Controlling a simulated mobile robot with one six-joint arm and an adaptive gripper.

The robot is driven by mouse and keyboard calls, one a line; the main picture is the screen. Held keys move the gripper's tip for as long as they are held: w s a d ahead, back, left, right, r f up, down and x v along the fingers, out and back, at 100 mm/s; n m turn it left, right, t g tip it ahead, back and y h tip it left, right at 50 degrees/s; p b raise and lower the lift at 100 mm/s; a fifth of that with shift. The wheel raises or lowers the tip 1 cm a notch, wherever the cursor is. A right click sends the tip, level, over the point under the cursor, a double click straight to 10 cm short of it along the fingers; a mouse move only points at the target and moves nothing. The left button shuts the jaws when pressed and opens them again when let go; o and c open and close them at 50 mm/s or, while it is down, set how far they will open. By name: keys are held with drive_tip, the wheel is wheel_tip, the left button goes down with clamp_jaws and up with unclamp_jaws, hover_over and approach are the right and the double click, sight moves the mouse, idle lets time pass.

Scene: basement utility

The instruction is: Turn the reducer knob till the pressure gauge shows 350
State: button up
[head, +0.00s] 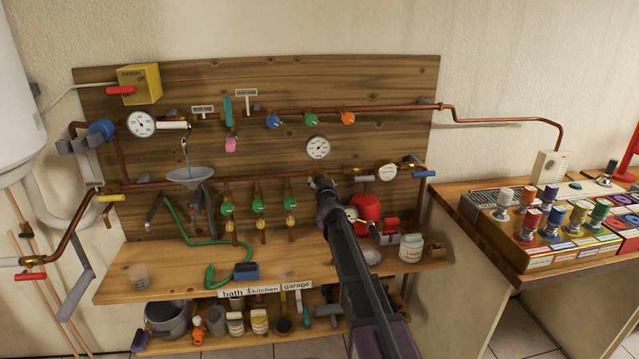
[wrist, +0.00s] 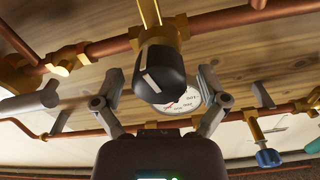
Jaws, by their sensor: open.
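In the wrist view the reducer knob (wrist: 160,72) is black with a white mark and hangs from a brass fitting on the copper pipe. My gripper (wrist: 160,86) is open, with one finger on each side of the knob; I see gaps between fingers and knob. A white gauge (wrist: 188,101) shows behind the knob, partly covered by it. In the head view a round white gauge (head: 318,148) is on the board just above my gripper (head: 319,184); its numbers are too small to read. The knob is not clearly visible there, behind my gripper.
Copper pipes with several green valves (head: 258,206) run left of my gripper. A red vessel (head: 366,210) is close to its right. A blue-handled valve (wrist: 268,157) shows in the wrist view. The shelf below (head: 125,290) holds pots and jars.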

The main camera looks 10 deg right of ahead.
drive_tip(key=c, duration=1.1)
drive_tip(key=shift+a, duration=0.2)
drive_tip(key=shift+c, duration=0.2)
drive_tip(key=shift+d, duration=0.15)
drive_tip(key=shift+n, duration=0.4)
drive_tip(key=shift+w+n, duration=0.1)
drive_tip(key=shift+n, duration=2.6)
